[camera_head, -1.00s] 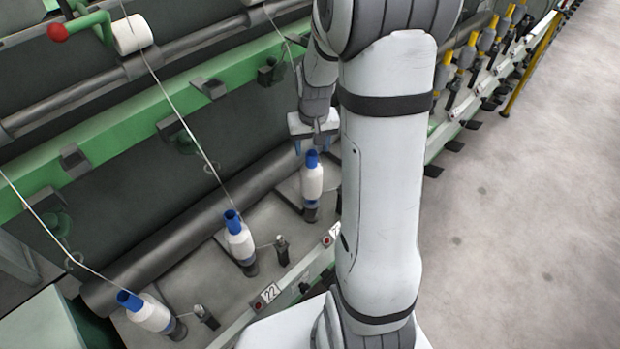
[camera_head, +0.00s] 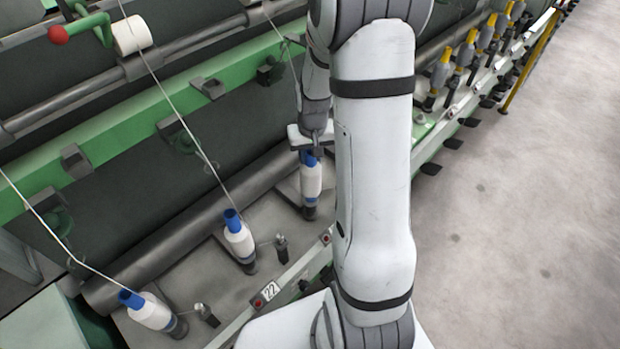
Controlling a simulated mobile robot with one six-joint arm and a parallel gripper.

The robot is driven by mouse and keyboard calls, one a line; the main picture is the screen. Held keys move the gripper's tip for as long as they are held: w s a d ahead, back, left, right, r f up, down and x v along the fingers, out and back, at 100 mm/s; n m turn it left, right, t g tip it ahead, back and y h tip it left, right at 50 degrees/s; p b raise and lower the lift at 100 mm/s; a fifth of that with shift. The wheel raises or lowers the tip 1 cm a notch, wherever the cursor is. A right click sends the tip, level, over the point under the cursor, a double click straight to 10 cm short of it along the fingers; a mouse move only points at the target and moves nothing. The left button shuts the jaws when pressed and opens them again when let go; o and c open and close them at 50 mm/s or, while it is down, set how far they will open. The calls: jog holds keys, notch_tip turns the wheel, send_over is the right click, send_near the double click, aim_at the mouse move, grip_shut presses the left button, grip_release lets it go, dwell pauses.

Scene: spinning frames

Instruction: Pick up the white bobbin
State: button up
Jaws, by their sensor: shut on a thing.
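A white bobbin (camera_head: 311,182) with a blue top stands upright on its dark spindle base, just left of my arm. My gripper (camera_head: 309,155) is directly above it, shut on the bobbin's blue top. The fingers are small in the picture and partly hidden. Two more white bobbins with blue tops stand in the same row: one in the middle (camera_head: 238,242) and one at the lower left (camera_head: 152,312). Each of these two has a thread running up from it.
A green rail (camera_head: 130,150) and a long dark roller (camera_head: 190,230) run behind the bobbins. Small posts (camera_head: 281,248) stand in front of them. Several yellow-topped bobbins (camera_head: 441,66) line the machine at upper right. The grey floor (camera_head: 530,200) at right is clear.

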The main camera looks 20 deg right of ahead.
grip_shut()
jog(key=shift+r, duration=0.1)
